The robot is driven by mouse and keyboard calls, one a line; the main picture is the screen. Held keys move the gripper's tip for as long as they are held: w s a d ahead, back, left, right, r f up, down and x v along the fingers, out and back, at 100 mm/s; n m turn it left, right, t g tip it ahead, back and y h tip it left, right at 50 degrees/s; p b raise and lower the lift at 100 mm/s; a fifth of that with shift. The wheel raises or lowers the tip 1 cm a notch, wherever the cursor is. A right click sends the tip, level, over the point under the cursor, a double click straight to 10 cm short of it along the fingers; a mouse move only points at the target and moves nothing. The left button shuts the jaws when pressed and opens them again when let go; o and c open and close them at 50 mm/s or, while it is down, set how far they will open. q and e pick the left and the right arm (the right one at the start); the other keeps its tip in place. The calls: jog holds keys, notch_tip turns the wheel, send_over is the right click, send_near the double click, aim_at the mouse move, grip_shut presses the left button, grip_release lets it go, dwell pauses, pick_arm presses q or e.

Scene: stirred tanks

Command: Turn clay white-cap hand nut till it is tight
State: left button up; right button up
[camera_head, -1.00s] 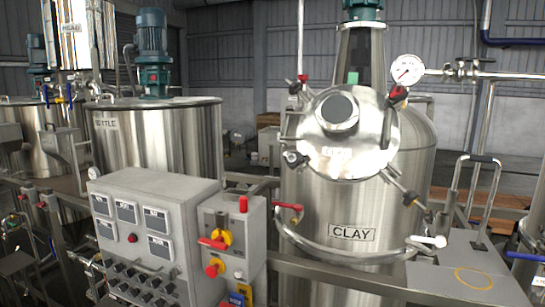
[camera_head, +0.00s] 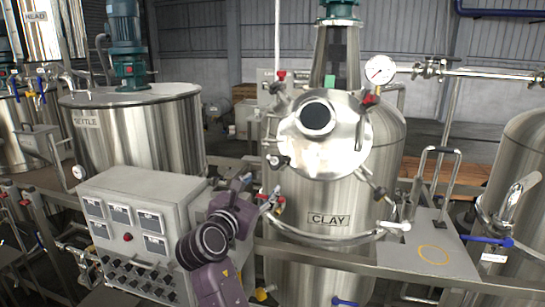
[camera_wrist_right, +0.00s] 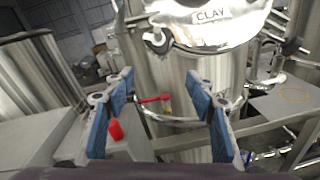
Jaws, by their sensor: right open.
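The clay tank (camera_head: 350,222) stands upright, with a round steel lid (camera_head: 345,150) on its slanted top. Clamp nuts sit around the lid rim. The one at the lid's left (camera_head: 276,160) is dark with a pale end, likely the white-cap hand nut; it also shows in the right wrist view (camera_wrist_right: 158,41). Its tightness cannot be told. My right gripper (camera_head: 268,197) is below this nut, left of the tank. In the right wrist view its blue fingers (camera_wrist_right: 160,85) are apart and empty, with the nut beyond and above them. My left gripper is out of view.
A red-handled valve (camera_wrist_right: 155,98) shows between the fingers, on the tank's front pipe. The control cabinet (camera_head: 135,190) stands at left, beside my right arm.

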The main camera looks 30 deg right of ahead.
aim_at(273, 162)
jog(key=shift+n+h, duration=0.4)
jog(key=shift+h, duration=0.1)
jog(key=w+d+r+p, duration=0.1)
jog(key=d, duration=0.1)
jog(key=w+d+r+p, duration=0.1)
jog(key=d, duration=0.1)
jog(key=w+d+r+p, duration=0.1)
jog(key=w+d, duration=0.1)
jog(key=shift+d+r, duration=0.15)
jog(key=shift+r, duration=0.2)
jog(key=shift+w+d+p, duration=0.2)
jog(key=shift+d+p, duration=0.05)
jog(key=shift+p, duration=0.05)
jog(key=shift+f, duration=0.1)
jog(key=shift+c, duration=0.5)
jog(key=c, duration=1.1)
